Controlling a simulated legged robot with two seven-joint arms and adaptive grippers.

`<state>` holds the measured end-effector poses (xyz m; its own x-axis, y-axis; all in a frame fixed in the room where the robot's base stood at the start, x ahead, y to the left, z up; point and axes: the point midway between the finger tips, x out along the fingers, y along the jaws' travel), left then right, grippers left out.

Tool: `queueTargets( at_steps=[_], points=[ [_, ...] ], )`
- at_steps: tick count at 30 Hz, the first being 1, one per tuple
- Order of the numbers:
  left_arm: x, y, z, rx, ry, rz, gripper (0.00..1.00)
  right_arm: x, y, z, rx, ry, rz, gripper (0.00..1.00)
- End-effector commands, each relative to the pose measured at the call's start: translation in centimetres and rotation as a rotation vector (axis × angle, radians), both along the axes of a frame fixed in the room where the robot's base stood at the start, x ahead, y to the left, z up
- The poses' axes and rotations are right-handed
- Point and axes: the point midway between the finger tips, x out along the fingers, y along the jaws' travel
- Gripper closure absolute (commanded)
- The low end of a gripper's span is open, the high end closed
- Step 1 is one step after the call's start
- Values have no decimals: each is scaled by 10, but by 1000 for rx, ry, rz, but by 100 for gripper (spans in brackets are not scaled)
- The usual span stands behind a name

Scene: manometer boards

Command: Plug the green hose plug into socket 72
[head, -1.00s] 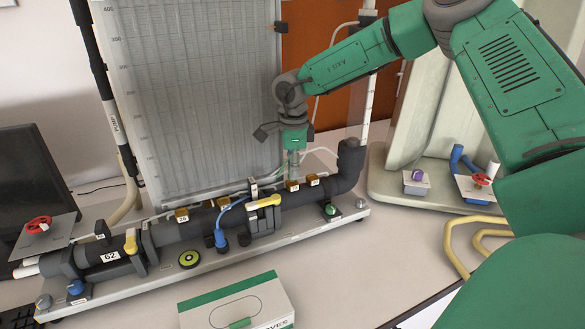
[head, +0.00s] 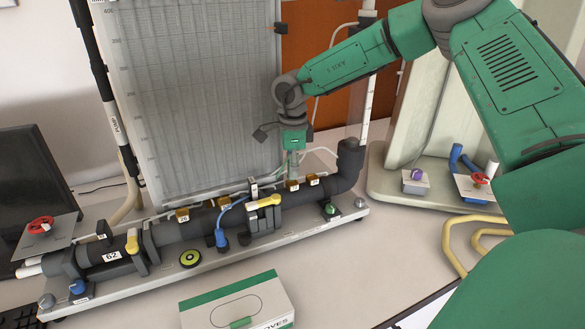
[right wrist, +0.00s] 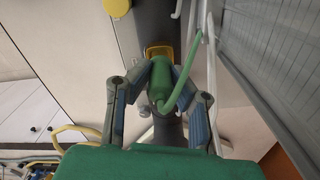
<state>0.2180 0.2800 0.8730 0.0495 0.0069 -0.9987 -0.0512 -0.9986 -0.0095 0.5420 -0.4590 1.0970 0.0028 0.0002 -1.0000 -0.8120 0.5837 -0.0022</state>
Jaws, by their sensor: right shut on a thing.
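My right gripper (head: 294,166) points down over the right part of the black pipe (head: 190,235). In the right wrist view my right gripper (right wrist: 160,98) is shut on the green hose plug (right wrist: 159,78), with its green hose (right wrist: 184,85) curving away. The plug's far end is in line with a brass-yellow socket (right wrist: 158,51) and looks at or very near it; I cannot tell whether it is inside. In the head view a brass socket (head: 292,185) sits right below the gripper, with another (head: 312,179) to its right. Their numbers are too small to read. My left gripper is not in view.
The tall gridded manometer board (head: 190,90) stands behind the pipe. A gloves box (head: 236,303) stands in front. Bare table lies right of the box.

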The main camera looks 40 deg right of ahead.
Motion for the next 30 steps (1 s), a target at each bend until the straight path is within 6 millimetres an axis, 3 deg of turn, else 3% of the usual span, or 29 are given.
queueTargets(
  at_steps=[30],
  points=[
    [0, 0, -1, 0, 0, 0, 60, 0, 0, -14, 0, 0, -1, 100]
  ],
)
